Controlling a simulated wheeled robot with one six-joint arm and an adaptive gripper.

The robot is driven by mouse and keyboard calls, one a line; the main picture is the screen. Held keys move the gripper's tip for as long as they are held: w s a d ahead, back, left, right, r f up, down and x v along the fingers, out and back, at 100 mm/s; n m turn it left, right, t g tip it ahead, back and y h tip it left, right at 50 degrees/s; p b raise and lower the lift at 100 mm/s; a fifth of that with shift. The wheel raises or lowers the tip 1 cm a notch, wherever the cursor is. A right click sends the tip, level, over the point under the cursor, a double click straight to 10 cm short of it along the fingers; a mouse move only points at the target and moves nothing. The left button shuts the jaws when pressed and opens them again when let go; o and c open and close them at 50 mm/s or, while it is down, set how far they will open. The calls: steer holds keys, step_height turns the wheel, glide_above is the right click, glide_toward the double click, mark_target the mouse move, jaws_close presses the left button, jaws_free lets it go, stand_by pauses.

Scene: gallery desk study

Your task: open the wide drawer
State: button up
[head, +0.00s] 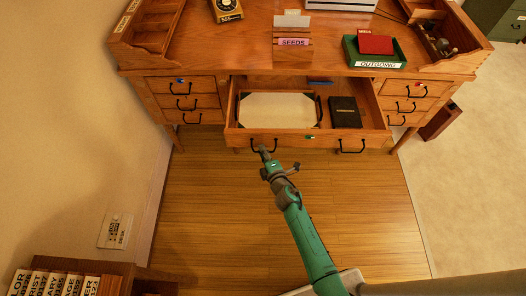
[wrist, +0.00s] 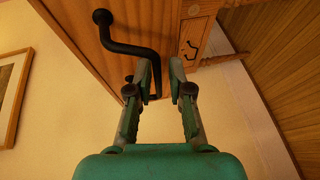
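The wide drawer (head: 238,132) is pulled out from the middle of the desk, and its inside shows from above. Its front has two black bar handles, a left one (head: 255,146) and a right one (head: 351,148). My gripper (head: 264,152) is at the left handle. In the wrist view, my gripper (wrist: 162,70) has its fingers apart, and the left handle (wrist: 130,48) runs down to the gap between them. The fingertips do not look clamped on the bar; contact is unclear. A small green piece (head: 309,137) is on the drawer front.
In the drawer lie a pale-bottomed tray (head: 276,110) and a black book (head: 345,112). Small drawers flank it, left (head: 185,101) and right (head: 407,105). The desktop holds a green tray (head: 360,63) and a seeds box (head: 292,42). The wooden floor (head: 205,190) before the desk is clear.

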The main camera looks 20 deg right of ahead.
steer(key=shift+o, duration=0.3)
steer(key=s+d+r, duration=0.1)
steer(key=s+r, duration=0.1)
steer(key=s, duration=0.9)
steer(key=shift+s, duration=0.35)
steer(key=shift+r, duration=0.1)
steer(key=s+r+m, duration=0.4)
steer(key=s+m, duration=0.1)
steer(key=s, duration=0.6)
steer(key=s+r+m, duration=0.3)
steer(key=s+m, duration=0.1)
steer(key=s, duration=0.8)
steer(key=s+d+r+m+g+h, duration=0.1)
steer(key=s+r+m, duration=0.8)
steer(key=s+r, duration=0.4)
step_height(320, 180, up, 2)
steer(key=shift+d+r, duration=0.1)
steer(key=shift+d, duration=0.05)
